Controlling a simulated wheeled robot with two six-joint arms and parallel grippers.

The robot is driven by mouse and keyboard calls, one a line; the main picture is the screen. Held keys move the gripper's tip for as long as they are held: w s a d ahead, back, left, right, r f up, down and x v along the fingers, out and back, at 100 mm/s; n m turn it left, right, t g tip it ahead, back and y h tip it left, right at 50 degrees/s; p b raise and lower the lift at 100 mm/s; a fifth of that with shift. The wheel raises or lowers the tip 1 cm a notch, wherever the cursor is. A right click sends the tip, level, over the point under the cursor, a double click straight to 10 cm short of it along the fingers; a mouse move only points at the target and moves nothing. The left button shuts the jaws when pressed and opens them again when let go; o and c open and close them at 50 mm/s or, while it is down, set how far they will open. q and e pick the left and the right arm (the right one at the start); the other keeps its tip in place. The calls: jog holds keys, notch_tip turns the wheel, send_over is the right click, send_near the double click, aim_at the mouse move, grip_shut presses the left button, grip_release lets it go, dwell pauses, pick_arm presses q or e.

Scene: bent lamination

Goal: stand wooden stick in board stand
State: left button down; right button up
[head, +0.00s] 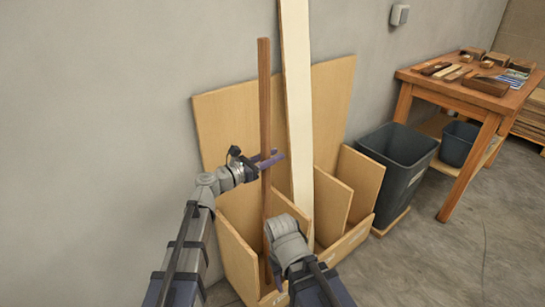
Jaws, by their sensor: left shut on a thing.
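The brown wooden stick (264,95) stands nearly upright in the head view. My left gripper (267,161), with purple fingers, is shut on it around mid-height. The light wood board stand (212,115) leans its tall back panel near the wall and has several upright dividers. The stick's lower end shows over the stand's front left compartment; I cannot tell whether it rests on the floor of it. My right gripper (279,276) is low by the stick's lower part, mostly hidden by its own wrist, so its opening does not show.
A long pale board (297,90) stands in the stand, just right of the stick. A dark grey bin (400,165) is right of the stand. A workbench (440,88) with tools and wood blocks stands farther right. Open concrete floor lies at lower right.

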pick_arm(q)
jog(key=shift+f, duration=0.1)
dwell(0.6)
jog(key=shift+f+b, duration=1.4)
jog(key=shift+b, duration=0.15)
jog(key=shift+r, duration=0.1)
jog(key=shift+w+a, duration=0.1)
jog(key=shift+w, duration=0.05)
jog(key=shift+n, duration=0.4)
jog(key=w+a, duration=0.1)
jog(key=w, duration=0.1)
jog(key=w+a, duration=0.1)
jog(key=shift+w+a, duration=0.35)
jog(key=shift+a, duration=0.05)
jog(key=c, duration=0.6)
grip_release()
jog(key=shift+o, duration=0.2)
